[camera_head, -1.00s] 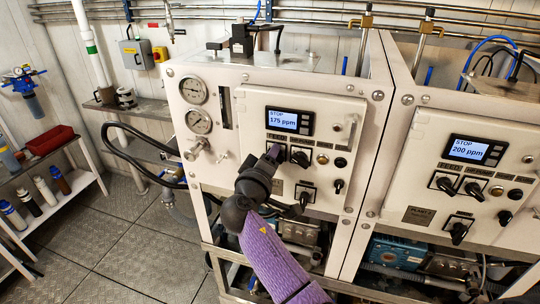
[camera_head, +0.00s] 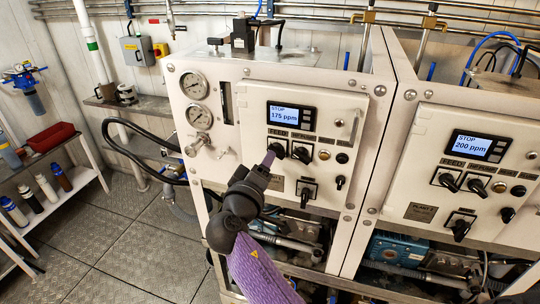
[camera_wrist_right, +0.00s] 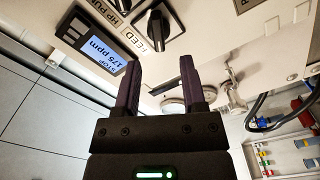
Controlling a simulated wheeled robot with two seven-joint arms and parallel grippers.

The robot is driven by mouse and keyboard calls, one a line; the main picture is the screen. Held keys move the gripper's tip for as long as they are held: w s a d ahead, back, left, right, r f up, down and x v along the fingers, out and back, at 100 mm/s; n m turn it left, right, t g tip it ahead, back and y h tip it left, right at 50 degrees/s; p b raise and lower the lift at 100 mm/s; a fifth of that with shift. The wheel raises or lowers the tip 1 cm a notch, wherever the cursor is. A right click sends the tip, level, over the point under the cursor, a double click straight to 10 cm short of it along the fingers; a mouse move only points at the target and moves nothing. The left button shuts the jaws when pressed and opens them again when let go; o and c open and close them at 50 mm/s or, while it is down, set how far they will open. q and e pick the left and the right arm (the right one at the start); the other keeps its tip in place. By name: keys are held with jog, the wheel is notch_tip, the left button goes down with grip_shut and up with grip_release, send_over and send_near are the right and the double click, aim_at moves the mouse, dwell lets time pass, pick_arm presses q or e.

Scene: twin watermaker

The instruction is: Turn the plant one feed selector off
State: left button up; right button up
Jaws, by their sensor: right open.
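The plant one panel (camera_head: 335,125) is the left white front, with a display (camera_head: 291,116) reading STOP 175 ppm. Its black feed selector (camera_head: 278,149) sits below the display, partly hidden by my right gripper (camera_head: 269,158) in the head view. In the right wrist view the feed selector (camera_wrist_right: 157,27) is in full view, beyond the fingertips. My right gripper (camera_wrist_right: 160,72) is open, with nothing between its purple fingers, and stands just off the knob. My left gripper is out of view.
Right of the feed selector is the similar HP pump knob (camera_head: 302,154), with another large knob (camera_head: 307,192) below. Pressure gauges (camera_head: 200,117) and a silver valve (camera_head: 197,145) are at the left. The plant two panel (camera_head: 465,170) stands at the right.

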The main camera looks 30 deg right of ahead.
jog(key=v, duration=0.5)
jog(key=shift+b, duration=0.3)
jog(key=s+a+f+n+g+y+b, duration=0.1)
jog(key=s+a+f+n+y+b, duration=0.15)
jog(key=f, duration=1.05)
jog(key=s+a+f+n+g+y+b, duration=0.1)
jog(key=s+f+g+y+b, duration=0.2)
jog(key=f, duration=1)
jog(key=s+a+f+n+y+b, duration=0.1)
jog(key=f+n+y+b, duration=0.2)
jog(key=f, duration=1)
jog(key=s+f+m+g+y+b, duration=0.2)
jog(key=s+f+g+y+b, duration=0.15)
jog(key=s+f, duration=0.95)
jog(key=s+d+f+m+g+b, duration=0.1)
jog(key=s+f+m+b, duration=0.1)
jog(key=s+f, duration=0.3)
jog(key=s+d+f+m+g+y+b, duration=0.1)
jog(key=s+f, duration=0.4)
jog(key=s, duration=0.9)
jog(key=shift+s+f+m+g+y+b, duration=0.2)
jog(key=shift+m+g+y+b, duration=0.15)
jog(key=shift+m+g, duration=0.3)
